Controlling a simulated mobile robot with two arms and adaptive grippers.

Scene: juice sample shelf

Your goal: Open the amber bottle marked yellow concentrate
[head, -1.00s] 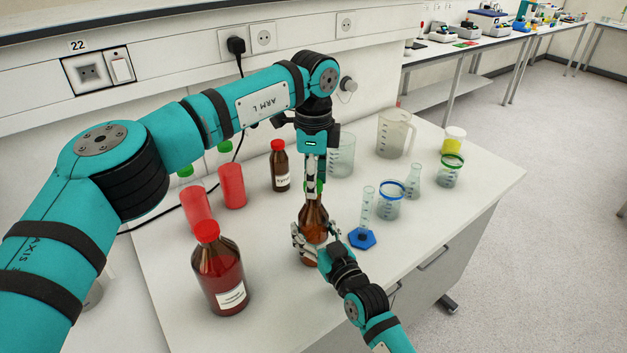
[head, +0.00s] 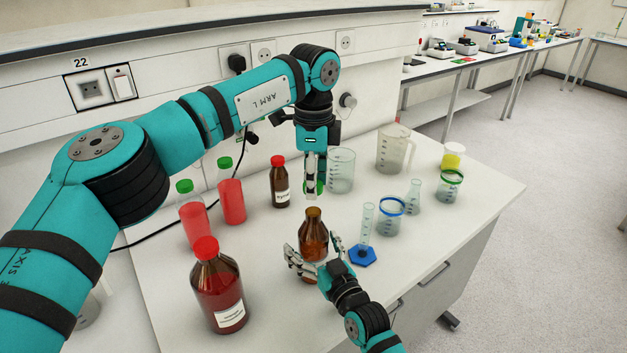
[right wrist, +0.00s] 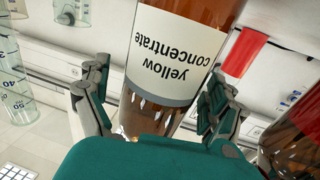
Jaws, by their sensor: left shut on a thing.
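The amber bottle (head: 313,232) stands upright on the bench with its mouth uncovered. Its label in the right wrist view reads "yellow concentrate" (right wrist: 172,58), upside down. My left gripper (head: 312,194) is above the bottle, pointing down, shut on a green cap (head: 319,187) that is clear of the neck and partly hidden by the fingers. My right gripper (head: 317,262) is low at the bottle, open, with one finger on each side. In the right wrist view a gap shows between the left finger and the glass.
A large red-capped bottle (head: 219,290) stands front left. Two green-capped red bottles (head: 231,200) and a small dark bottle (head: 280,185) stand behind. A cylinder on a blue base (head: 362,256) is close right of my right gripper, with a blue-rimmed beaker (head: 391,218) beyond.

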